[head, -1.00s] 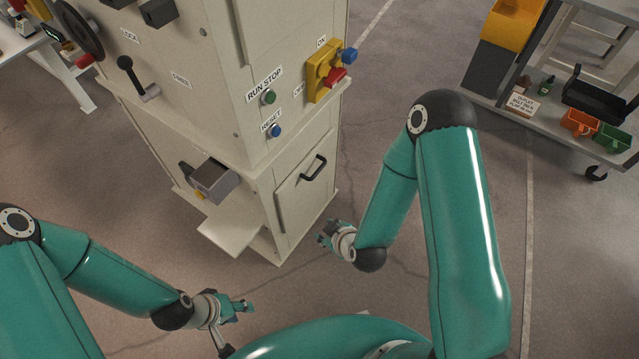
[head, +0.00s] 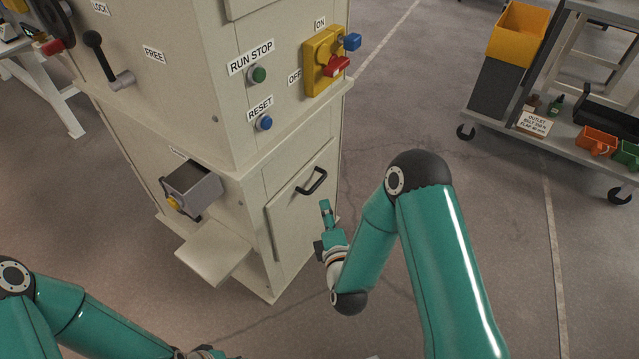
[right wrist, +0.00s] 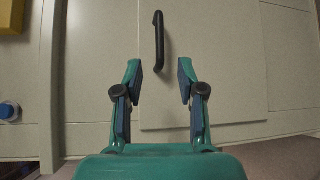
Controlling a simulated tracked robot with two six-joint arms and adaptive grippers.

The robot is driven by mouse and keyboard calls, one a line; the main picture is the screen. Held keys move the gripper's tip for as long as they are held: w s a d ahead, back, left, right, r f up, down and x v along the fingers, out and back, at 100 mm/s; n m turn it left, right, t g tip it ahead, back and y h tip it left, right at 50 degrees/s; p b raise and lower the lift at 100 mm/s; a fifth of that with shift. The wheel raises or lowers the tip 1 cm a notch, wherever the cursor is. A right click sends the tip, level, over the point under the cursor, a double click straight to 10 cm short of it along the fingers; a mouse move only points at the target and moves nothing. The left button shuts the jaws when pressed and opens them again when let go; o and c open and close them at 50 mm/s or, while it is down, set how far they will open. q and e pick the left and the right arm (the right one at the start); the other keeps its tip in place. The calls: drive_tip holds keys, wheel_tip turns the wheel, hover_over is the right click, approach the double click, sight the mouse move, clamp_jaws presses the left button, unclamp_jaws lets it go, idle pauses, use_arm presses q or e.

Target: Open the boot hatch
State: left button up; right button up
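The boot hatch (head: 290,213) is a pale panel low on the cabinet's right face and looks shut. It bears a black bar handle (head: 312,181), which also shows in the right wrist view (right wrist: 159,42). My right gripper (head: 323,226) is just in front of the hatch, below and right of the handle. In the right wrist view its two fingers (right wrist: 160,82) are spread and empty, with the handle beyond and between their tips. They look apart from it. My left gripper (head: 207,353) is at the bottom edge, mostly cut off.
The cabinet carries a yellow switch box (head: 322,62), a green button (head: 259,75) and a blue button (head: 264,123). A grey box (head: 194,190) and a pale shelf (head: 213,250) jut from its left face. A trolley (head: 570,130) stands right, with free floor between.

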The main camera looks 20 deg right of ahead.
sight(318, 183)
drive_tip(key=w, duration=0.4)
drive_tip(key=w+d+f+b, duration=0.1)
drive_tip(key=w, duration=0.3)
drive_tip(key=w+b, duration=0.1)
drive_tip(key=w, duration=0.3)
drive_tip(key=shift+w+d+f, duration=0.15)
drive_tip(key=shift+d+f, duration=0.15)
drive_tip(key=shift+f, duration=0.1)
clamp_jaws()
